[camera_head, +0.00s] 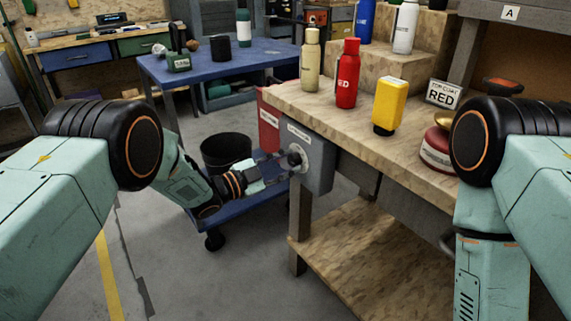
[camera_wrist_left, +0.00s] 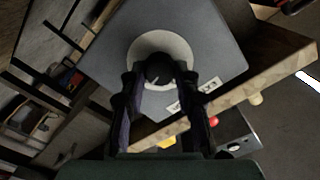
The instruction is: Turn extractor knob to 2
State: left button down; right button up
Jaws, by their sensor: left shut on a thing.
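The extractor control is a grey box (camera_head: 318,170) fixed to the end of the wooden workbench. It carries a round pale dial with a dark knob (camera_wrist_left: 159,72) at its centre. My left gripper (camera_head: 287,163) reaches the box from the left and is shut on the knob. In the left wrist view my left gripper (camera_wrist_left: 160,78) has one finger on each side of the knob. A pale pointer mark shows on the knob's lower side, but the dial numbers are too small to read. My right arm shows at the right edge of the head view; its gripper is out of sight.
The workbench top (camera_head: 410,140) holds a red bottle (camera_head: 347,78), a beige bottle (camera_head: 310,62), a yellow bottle (camera_head: 388,104) and a "RED" sign (camera_head: 443,93). A blue cart (camera_head: 245,192) with a black bucket (camera_head: 226,150) stands behind my left forearm. Floor at lower left is clear.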

pick_arm(q)
jog(key=c, duration=1)
grip_release()
jog(key=shift+s+a, duration=0.1)
jog(key=v, duration=1.1)
jog(key=shift+s+a, duration=0.2)
jog(key=shift+a, duration=0.1)
